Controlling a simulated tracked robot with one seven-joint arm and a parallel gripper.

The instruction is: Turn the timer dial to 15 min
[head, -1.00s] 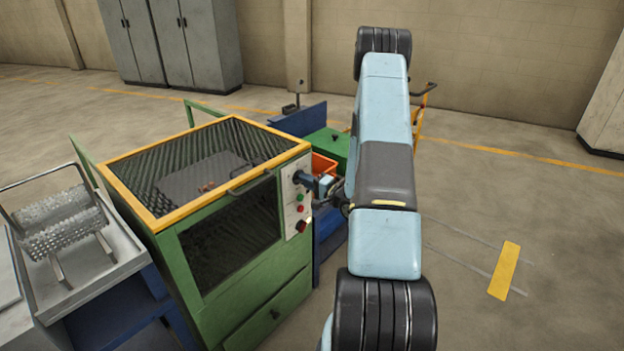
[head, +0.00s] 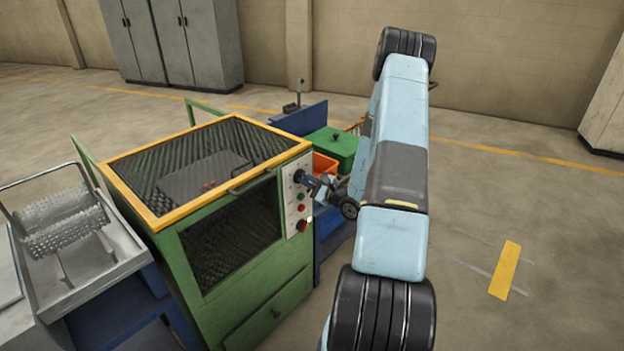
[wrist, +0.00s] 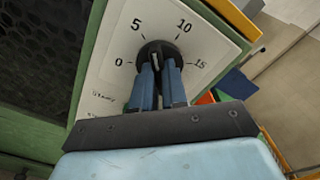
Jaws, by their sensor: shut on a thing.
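The timer dial (wrist: 158,53) is a dark round knob on a pale panel marked 0, 5, 10 and 15. In the head view the dial (head: 298,176) is at the top of the control panel on the green machine (head: 262,298). My gripper (wrist: 160,72) is shut on the dial, with one blue finger on each side of its raised grip. It also shows in the head view (head: 306,180), reaching the panel from the right. The fingers hide the lower part of the dial, and I cannot tell which mark it points to.
Below the dial are a green button (head: 300,197), a red button (head: 301,208) and a larger red knob (head: 302,225). An orange bin (head: 323,165) and a green box (head: 335,148) stand behind my gripper. A metal basket (head: 62,222) sits at the left. Open floor lies to the right.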

